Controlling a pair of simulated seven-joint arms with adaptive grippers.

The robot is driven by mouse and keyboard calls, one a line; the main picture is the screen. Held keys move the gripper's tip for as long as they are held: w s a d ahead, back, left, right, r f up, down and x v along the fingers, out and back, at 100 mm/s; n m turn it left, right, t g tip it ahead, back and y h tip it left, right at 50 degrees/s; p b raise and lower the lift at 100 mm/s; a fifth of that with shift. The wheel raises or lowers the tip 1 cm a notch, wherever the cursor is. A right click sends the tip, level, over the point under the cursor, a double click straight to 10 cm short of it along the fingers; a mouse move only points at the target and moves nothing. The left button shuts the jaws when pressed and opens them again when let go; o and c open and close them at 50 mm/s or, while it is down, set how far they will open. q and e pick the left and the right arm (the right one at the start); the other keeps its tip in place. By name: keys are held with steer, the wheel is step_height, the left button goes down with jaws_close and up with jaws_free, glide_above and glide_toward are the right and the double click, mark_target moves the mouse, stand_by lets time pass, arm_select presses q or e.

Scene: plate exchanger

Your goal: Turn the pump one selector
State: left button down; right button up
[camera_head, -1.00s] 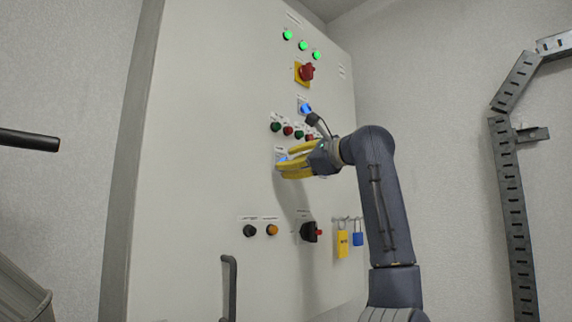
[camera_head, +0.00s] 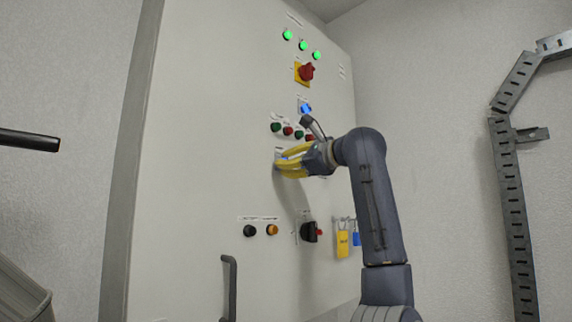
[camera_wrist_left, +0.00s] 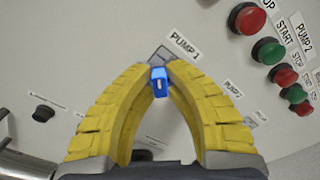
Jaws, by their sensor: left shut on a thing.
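The pump one selector is a small blue knob with a white mark, under the PUMP 1 label in the left wrist view (camera_wrist_left: 158,84). My left gripper (camera_head: 281,163) has its yellow fingers at the panel. In the left wrist view the fingertips (camera_wrist_left: 158,70) close around the blue knob from both sides. In the head view the fingers mostly hide this knob. My right gripper is in neither view.
Green and red pushbuttons (camera_head: 288,131) sit just above the gripper, close to the wrist.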

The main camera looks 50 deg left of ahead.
arm_select(q)
steer(key=shift+m, duration=0.3)
steer(key=m, duration=0.3)
steer(key=shift+m, duration=2.7)
steer(key=c, duration=1.4)
jaws_free()
steer(key=shift+c, duration=0.2)
steer(key=w+d, duration=0.1)
steer(key=d, duration=1.1)
